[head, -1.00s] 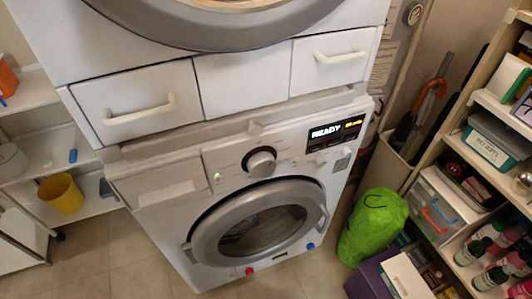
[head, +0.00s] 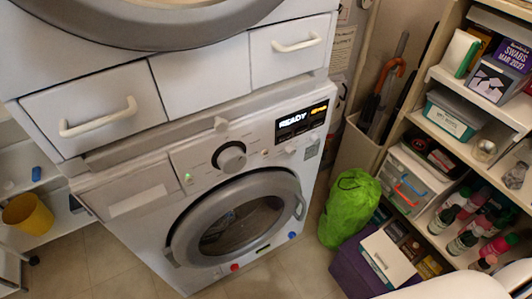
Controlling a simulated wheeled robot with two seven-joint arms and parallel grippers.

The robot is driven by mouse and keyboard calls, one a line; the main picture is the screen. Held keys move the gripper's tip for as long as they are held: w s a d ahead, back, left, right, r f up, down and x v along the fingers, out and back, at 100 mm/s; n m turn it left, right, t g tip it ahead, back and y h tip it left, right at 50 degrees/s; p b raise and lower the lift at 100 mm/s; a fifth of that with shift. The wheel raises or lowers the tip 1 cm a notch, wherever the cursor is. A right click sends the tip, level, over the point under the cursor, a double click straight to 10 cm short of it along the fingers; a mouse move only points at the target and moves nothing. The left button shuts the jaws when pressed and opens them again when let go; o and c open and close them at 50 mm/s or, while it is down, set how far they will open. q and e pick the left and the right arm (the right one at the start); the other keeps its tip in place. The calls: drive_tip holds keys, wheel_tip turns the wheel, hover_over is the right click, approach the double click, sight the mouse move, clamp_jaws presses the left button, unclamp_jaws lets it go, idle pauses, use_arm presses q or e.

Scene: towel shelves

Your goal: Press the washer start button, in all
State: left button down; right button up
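The washer (head: 145,232) is the lower of two stacked white machines, with its round grey-rimmed door (head: 182,232) shut. Its control panel has a dark display (head: 301,121) reading READY at the right and a round knob (head: 231,157) in the middle. A small green-lit spot (head: 188,177) sits left of the knob. Small marks and buttons (head: 290,151) show under the display; I cannot tell which one is the start button. Neither of my grippers shows in the view.
The upper machine (head: 200,80) has drawers with white handles. A green bag (head: 350,208) stands right of the washer by a purple box (head: 352,270). A loaded shelf (head: 436,75) fills the right. A yellow bucket (head: 27,214) sits at left. Floor (head: 110,262) in front is partly clear.

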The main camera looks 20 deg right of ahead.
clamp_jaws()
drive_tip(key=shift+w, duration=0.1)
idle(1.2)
